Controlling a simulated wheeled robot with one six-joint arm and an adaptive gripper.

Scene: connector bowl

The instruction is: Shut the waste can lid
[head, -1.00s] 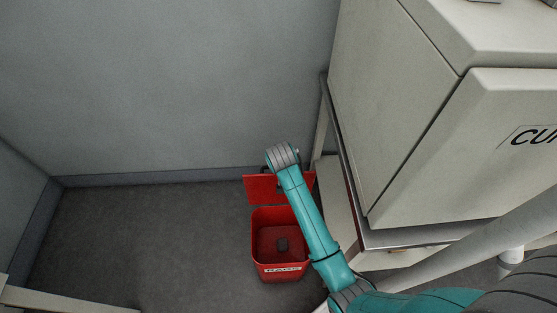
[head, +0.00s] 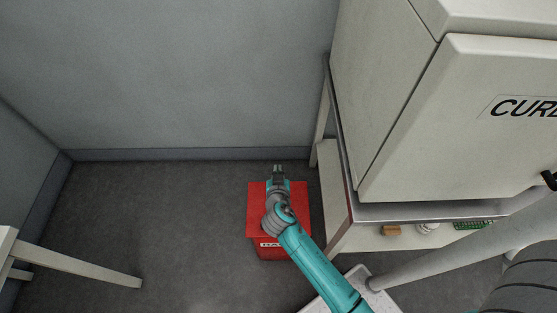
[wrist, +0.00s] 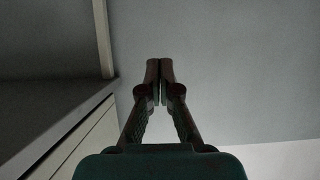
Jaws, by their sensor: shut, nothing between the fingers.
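The red waste can (head: 268,253) stands on the floor near the back wall, left of the bench, with a white label on its front. Its red lid (head: 258,200) lies flat over the top, so the can is covered and its inside is hidden. My gripper (head: 278,168) is shut and empty, at the back edge of the lid, pointing toward the wall. My wrist hides the middle of the lid; I cannot tell whether it touches it. In the wrist view my gripper's fingertips (wrist: 160,66) are together with nothing between them.
A metal-topped bench (head: 430,210) carrying a large pale cabinet (head: 400,110) stands close on the right of the can. Small items, including an orange block (head: 391,230), sit on its lower shelf. A pale table leg (head: 90,266) is at the lower left. Floor left of the can is clear.

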